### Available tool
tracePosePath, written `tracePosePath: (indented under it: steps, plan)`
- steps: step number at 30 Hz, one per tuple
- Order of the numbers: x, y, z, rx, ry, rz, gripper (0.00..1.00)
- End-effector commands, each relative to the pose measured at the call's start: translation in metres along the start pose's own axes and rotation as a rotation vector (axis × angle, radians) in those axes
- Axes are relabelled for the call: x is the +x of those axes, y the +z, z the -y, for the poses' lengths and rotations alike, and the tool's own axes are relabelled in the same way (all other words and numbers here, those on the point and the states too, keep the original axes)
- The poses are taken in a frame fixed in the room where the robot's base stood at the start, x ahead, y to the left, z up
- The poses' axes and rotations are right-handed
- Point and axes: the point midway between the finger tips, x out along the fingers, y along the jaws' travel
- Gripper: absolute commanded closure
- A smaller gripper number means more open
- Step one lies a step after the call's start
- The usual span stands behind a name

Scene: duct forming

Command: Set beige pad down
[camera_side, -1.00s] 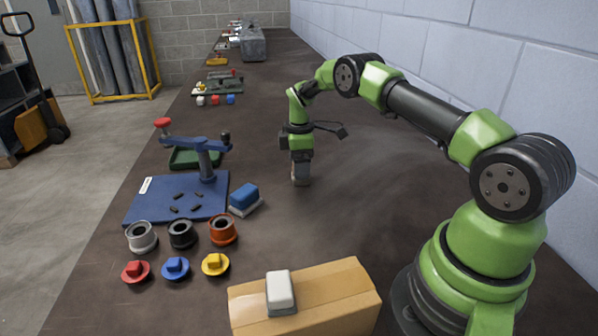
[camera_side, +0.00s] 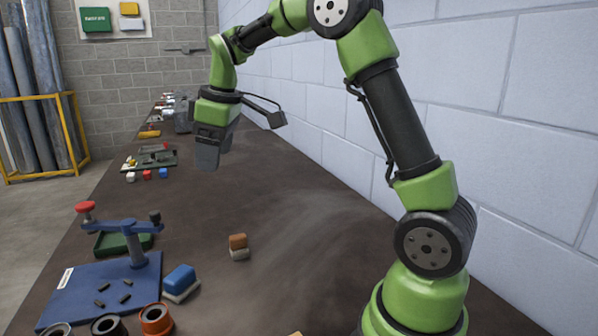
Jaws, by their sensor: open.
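A small block with a brown-orange top and a pale beige base, which looks like the beige pad (camera_side: 239,254), stands upright on the dark bench. It is on open bench, to the right of a blue-topped pad (camera_side: 180,280) and apart from it. My gripper (camera_side: 208,158) is open and empty, raised well above the bench and behind the beige pad in the picture. Nothing touches the pad.
A blue plate (camera_side: 85,290) with a blue lever press (camera_side: 135,243) stands at left. Ring-shaped parts, including an orange one (camera_side: 155,319), sit at the lower left. A green tray (camera_side: 118,243) lies behind the press. The bench right of the pad is clear.

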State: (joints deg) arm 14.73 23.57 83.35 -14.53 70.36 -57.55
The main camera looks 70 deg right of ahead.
Motion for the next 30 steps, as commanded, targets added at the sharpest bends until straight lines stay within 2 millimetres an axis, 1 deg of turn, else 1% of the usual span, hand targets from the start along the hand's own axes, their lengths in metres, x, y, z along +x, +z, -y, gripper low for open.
tracePosePath:
  steps: [1, 3, 5, 6, 8, 10, 12, 15, 18, 21, 24, 30]
  plan:
    - [-0.022, 0.005, 0.019, 0.050, 0.008, -0.041, 0.29]
    - [-0.043, 0.016, 0.042, 0.135, 0.008, -0.090, 0.29]
    - [-0.058, 0.028, 0.062, 0.208, 0.004, -0.133, 0.29]
    - [-0.067, 0.037, 0.075, 0.258, -0.002, -0.162, 0.29]
    - [-0.077, 0.052, 0.095, 0.333, -0.016, -0.204, 0.29]
    - [-0.086, 0.072, 0.116, 0.418, -0.037, -0.252, 0.29]
    - [-0.089, 0.091, 0.134, 0.500, -0.062, -0.295, 0.29]
    - [-0.089, 0.116, 0.153, 0.600, -0.101, -0.344, 0.29]
    - [-0.085, 0.133, 0.166, 0.674, -0.134, -0.375, 0.29]
    - [-0.082, 0.142, 0.172, 0.718, -0.153, -0.391, 0.29]
    - [-0.080, 0.145, 0.174, 0.735, -0.161, -0.396, 0.29]
    - [-0.080, 0.145, 0.174, 0.737, -0.161, -0.395, 0.29]
